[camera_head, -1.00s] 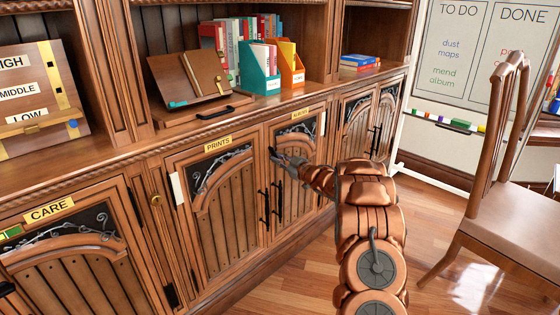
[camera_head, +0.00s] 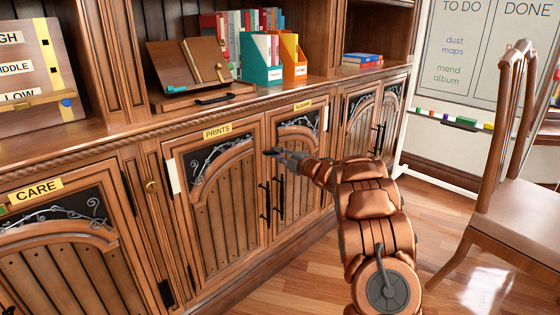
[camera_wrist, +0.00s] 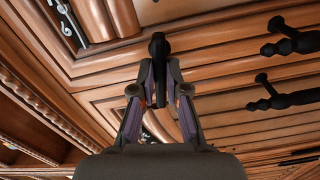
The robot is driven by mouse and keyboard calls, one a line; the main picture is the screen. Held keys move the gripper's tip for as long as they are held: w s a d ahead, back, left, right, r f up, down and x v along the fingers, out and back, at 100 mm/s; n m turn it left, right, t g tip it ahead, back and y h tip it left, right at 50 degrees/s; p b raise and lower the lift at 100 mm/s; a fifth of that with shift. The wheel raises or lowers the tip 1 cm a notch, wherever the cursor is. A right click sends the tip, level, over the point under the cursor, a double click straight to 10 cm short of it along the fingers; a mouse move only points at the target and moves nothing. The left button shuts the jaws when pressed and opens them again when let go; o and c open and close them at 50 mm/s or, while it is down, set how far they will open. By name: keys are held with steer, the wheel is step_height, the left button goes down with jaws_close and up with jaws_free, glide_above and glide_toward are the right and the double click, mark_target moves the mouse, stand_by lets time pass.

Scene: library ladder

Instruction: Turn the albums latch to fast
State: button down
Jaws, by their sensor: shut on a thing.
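The albums door (camera_head: 300,178) is the arched wooden door under the yellow ALBUMS label (camera_head: 302,106), closed. My gripper (camera_head: 282,155) is at the upper part of the seam between this door and the prints door. In the wrist view my gripper (camera_wrist: 160,82) is shut on a black latch piece (camera_wrist: 158,45), which stands upright between the two fingers. The latch piece also shows as a small dark end at the fingertips in the head view (camera_head: 270,152). The fingers hide most of it, and I cannot tell its exact turn.
The prints door (camera_head: 225,205) is closed at the left. Black door handles (camera_wrist: 290,40) stick out beside my gripper. A chair (camera_head: 510,190) stands at the right, with open floor (camera_head: 310,285) in front of the cabinet.

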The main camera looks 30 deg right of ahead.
steer(key=shift+f+n+b, duration=0.2)
steer(key=shift+n+b, duration=0.8)
steer(key=shift+n, duration=0.2)
steer(key=c, duration=1.2)
jaws_free()
steer(key=shift+s, duration=0.1)
steer(key=v, duration=1.1)
steer(key=shift+s+d, duration=0.15)
steer(key=shift+s, duration=0.25)
